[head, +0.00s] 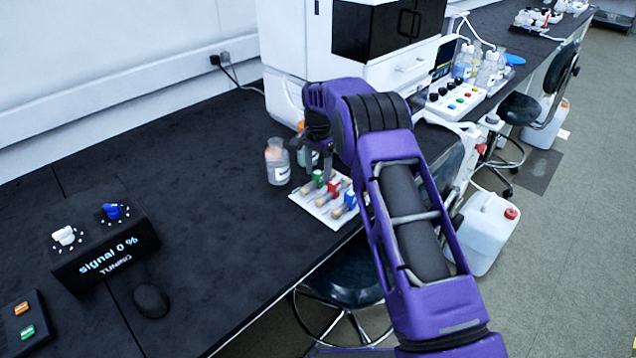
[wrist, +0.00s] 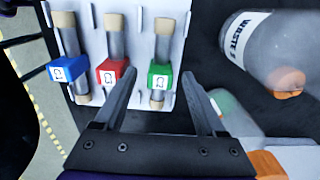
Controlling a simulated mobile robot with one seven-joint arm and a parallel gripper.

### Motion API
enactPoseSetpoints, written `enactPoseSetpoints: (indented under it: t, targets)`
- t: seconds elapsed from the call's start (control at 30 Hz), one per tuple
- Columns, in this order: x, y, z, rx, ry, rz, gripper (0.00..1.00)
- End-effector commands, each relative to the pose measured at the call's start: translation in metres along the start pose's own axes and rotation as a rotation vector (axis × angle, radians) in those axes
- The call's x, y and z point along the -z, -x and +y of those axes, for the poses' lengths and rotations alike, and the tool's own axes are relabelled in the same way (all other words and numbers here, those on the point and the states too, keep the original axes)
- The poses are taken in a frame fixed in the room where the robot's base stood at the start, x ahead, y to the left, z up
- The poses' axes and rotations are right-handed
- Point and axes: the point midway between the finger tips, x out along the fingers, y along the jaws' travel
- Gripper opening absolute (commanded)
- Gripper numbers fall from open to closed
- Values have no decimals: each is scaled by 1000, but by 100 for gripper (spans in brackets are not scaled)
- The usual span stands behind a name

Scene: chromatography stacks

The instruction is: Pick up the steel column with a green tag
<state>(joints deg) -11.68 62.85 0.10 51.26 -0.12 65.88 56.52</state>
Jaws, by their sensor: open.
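The steel column with a green tag (wrist: 160,75) lies in the white tray (wrist: 137,42), at the right of a row of three in the wrist view. It has tan end caps, and its green tag also shows in the head view (head: 318,178). A red-tagged column (wrist: 113,72) and a blue-tagged column (wrist: 68,68) lie beside it. My gripper (wrist: 159,74) is open, with its fingers apart to the left and right of the green tag in the picture. I cannot tell the height gap between the fingertips and the column. In the head view my arm partly covers the tray.
A bottle labelled WASTE (wrist: 258,45) stands close to the right of the tray in the wrist view. A clear bottle (head: 278,165) stands left of the tray in the head view. A white instrument (head: 290,60) rises behind. The bench (head: 200,200) is clear toward the control box (head: 105,240).

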Motion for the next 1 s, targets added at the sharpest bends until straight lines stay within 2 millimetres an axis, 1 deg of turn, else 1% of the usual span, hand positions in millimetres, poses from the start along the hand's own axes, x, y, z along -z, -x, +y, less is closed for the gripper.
enactPoseSetpoints:
  t: [0.03, 0.1, 0.33, 0.37, 0.4, 0.47, 0.5, 0.57, 0.6, 0.73, 0.77, 1.0]
  targets:
    - [0, -10, 1, -3, -1, -2, 72]
    - [0, -17, 0, -1, -1, -1, 72]
    - [0, -19, 0, 1, -1, 0, 72]
    - [0, -19, 0, 1, -1, 0, 69]
    - [0, -19, 0, 1, -1, 0, 62]
    - [0, -19, 0, 1, -1, 0, 51]
    - [0, -19, 0, 1, -1, 0, 44]
    - [0, -19, 0, 1, -1, 0, 33]
    - [0, -19, 0, 1, -1, 0, 26]
    - [0, -19, 0, 1, -1, 0, 2]
    - [0, -19, 0, 1, -1, 0, 0]
    - [0, -18, 0, 1, -1, 1, 0]
